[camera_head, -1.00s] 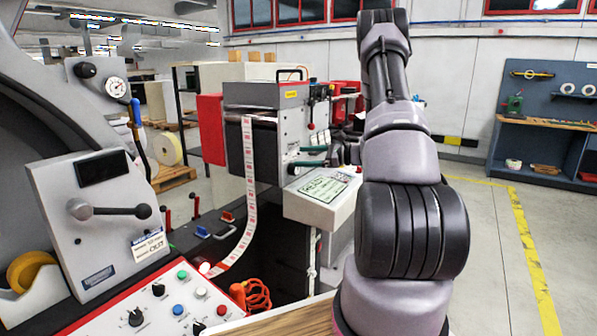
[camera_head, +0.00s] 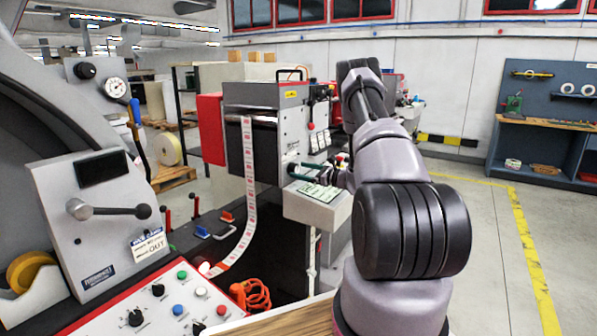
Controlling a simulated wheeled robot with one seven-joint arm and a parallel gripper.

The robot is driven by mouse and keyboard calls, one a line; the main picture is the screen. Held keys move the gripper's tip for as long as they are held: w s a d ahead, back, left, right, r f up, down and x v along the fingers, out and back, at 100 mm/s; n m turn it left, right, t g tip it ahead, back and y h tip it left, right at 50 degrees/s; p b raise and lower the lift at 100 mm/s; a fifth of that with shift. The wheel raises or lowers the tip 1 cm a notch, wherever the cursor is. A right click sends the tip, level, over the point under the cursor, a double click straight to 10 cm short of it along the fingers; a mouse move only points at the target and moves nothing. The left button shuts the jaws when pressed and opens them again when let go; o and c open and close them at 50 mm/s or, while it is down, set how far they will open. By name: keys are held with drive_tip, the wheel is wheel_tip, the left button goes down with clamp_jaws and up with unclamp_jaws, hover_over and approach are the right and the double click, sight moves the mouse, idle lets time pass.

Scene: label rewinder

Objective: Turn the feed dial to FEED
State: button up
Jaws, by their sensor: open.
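The grey label machine (camera_head: 262,105) stands at the middle with a red side and a printed label strip running down from it. My gripper (camera_head: 293,170) is open, its two dark teal fingers pointing left at the lower part of the machine's right-hand face, above a pale box. Whether the fingers touch anything there is too small to tell. I cannot make out a dial marked FEED; one between the fingers would be hard to see. Black knobs, one of them clear (camera_head: 136,318), sit on the red-edged control panel at the lower left, away from my gripper.
The pale box (camera_head: 308,208) carries a green-lettered plate (camera_head: 319,192) just below my gripper. A grey housing with a black lever (camera_head: 115,211) stands at the left. The floor at right is clear.

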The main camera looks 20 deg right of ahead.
drive_tip(key=shift+x, duration=0.95)
drive_tip(key=c, duration=1.4)
drive_tip(key=m, duration=0.3)
drive_tip(key=shift+d+m, duration=0.1)
drive_tip(key=shift+m, duration=0.2)
drive_tip(key=m, duration=0.4)
drive_tip(key=shift+f+m, duration=0.1)
drive_tip(key=shift+m, duration=0.2)
